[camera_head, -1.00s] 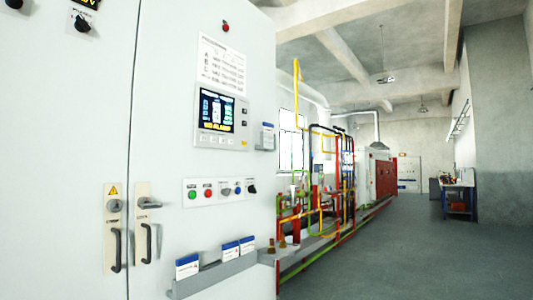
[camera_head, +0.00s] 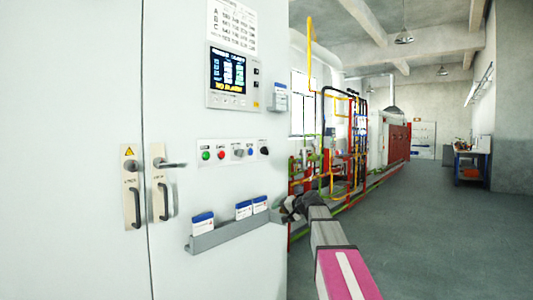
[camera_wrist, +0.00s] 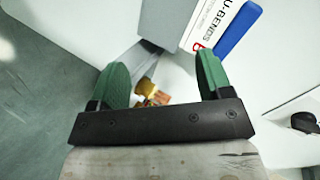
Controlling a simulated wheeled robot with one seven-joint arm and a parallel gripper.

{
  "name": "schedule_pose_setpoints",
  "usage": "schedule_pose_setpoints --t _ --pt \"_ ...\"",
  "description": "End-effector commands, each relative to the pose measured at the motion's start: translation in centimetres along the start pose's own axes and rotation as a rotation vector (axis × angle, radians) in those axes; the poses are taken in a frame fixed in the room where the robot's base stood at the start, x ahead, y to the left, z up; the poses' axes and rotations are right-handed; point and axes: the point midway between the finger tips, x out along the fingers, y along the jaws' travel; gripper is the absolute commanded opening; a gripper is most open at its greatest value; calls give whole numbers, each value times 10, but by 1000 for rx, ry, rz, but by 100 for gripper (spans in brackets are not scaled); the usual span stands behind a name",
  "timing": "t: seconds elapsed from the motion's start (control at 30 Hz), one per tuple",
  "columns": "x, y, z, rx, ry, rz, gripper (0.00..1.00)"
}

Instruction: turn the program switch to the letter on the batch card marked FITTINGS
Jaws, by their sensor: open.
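The control row (camera_head: 235,152) on the white cabinet has a green button, a red button and several knobs. A black knob (camera_head: 264,151) sits at its right end; which knob is the program switch cannot be read. Batch cards with blue tops, a left one (camera_head: 202,222), a middle one (camera_head: 244,210) and a right one (camera_head: 260,204), stand in a grey tray; their text is too small. In the wrist view a card (camera_wrist: 210,20) reads U-BENDS with a partly hidden red letter. My gripper (camera_head: 287,207) is open and empty beside the tray's right end; its green fingers (camera_wrist: 160,82) are apart.
The grey tray (camera_head: 205,242) juts from the cabinet. Another card (camera_head: 281,100) sits in a holder right of the display (camera_head: 227,76). Door handles (camera_head: 163,200) project at left.

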Motion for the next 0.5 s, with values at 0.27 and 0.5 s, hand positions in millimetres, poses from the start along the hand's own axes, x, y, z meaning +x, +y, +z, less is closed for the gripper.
schedule_pose_setpoints --t 0.27,0.5 --pt "-60 -124 -103 40 125 -270 72" --pt "-100 -185 -142 59 172 -407 72"
